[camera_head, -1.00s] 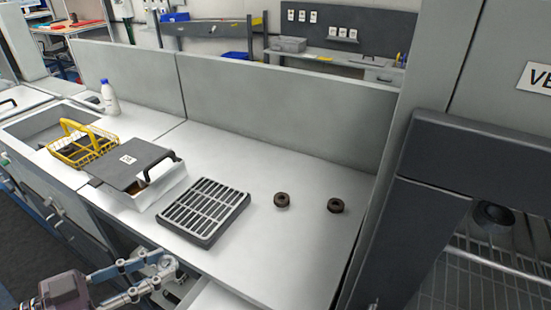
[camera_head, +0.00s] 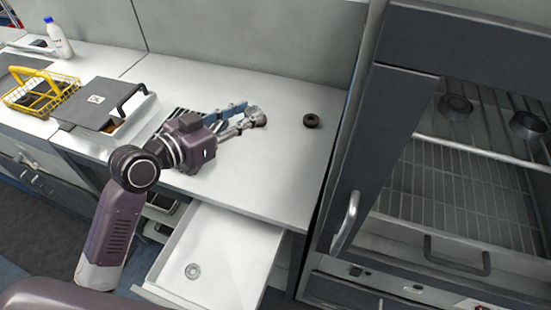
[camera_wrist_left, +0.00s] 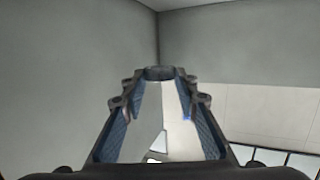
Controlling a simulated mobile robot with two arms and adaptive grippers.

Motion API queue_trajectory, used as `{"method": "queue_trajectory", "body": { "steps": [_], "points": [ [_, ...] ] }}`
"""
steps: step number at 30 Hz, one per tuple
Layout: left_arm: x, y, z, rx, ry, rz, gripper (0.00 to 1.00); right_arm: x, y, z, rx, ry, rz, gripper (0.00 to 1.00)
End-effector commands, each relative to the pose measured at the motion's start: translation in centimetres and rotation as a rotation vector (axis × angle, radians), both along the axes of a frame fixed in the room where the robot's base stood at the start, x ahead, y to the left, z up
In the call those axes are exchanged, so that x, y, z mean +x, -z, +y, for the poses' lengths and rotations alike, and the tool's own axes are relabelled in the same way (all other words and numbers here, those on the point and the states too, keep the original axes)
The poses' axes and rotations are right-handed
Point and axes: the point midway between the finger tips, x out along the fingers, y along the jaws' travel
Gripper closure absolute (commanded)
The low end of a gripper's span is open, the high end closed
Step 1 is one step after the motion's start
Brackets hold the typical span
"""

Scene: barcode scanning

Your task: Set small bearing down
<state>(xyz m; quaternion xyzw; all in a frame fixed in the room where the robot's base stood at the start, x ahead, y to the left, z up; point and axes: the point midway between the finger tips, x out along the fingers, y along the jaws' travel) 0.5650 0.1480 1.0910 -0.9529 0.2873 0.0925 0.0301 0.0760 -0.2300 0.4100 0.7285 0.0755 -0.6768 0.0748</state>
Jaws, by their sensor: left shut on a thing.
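My left gripper (camera_head: 255,112) reaches over the white counter and is shut on a small dark ring-shaped bearing. In the left wrist view the bearing (camera_wrist_left: 160,73) sits between the fingertips of the left gripper (camera_wrist_left: 160,82). In the head view the fingers partly hide it, and I cannot tell its exact height above the counter. A second dark bearing (camera_head: 311,121) lies flat on the counter to the right of the gripper, apart from it. My right gripper is not in view.
The slotted rack (camera_head: 172,124) is mostly hidden behind my left arm. A grey-lidded box (camera_head: 85,100) and a yellow basket (camera_head: 40,93) stand left. An open drawer (camera_head: 225,250) holds a pale ring (camera_head: 193,271). A dark-framed cabinet (camera_head: 400,130) with large rings inside stands right.

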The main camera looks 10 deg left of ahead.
Motion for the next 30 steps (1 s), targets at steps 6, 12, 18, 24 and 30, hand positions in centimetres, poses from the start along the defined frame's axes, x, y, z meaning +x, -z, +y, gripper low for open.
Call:
{"method": "queue_trajectory", "body": {
  "steps": [6, 12, 18, 24, 30],
  "points": [
    [-0.1, 6.0, 0.0, -0.004, -0.002, 0.011, 0.97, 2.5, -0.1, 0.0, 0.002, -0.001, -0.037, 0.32],
    [-0.1, 11.2, 0.0, -0.004, -0.003, 0.009, 0.97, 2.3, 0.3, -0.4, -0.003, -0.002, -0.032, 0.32],
    [-0.1, 14.2, 0.0, -0.002, -0.001, 0.005, 0.97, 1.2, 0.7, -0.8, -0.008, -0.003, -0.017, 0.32],
    [-0.1, 16.3, 0.0, -0.003, -0.002, 0.007, 0.97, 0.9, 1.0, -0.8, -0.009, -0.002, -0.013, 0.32],
    [0.0, 18.7, 0.0, -0.002, -0.002, 0.004, 0.97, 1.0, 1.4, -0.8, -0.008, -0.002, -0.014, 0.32]
  ]
}}
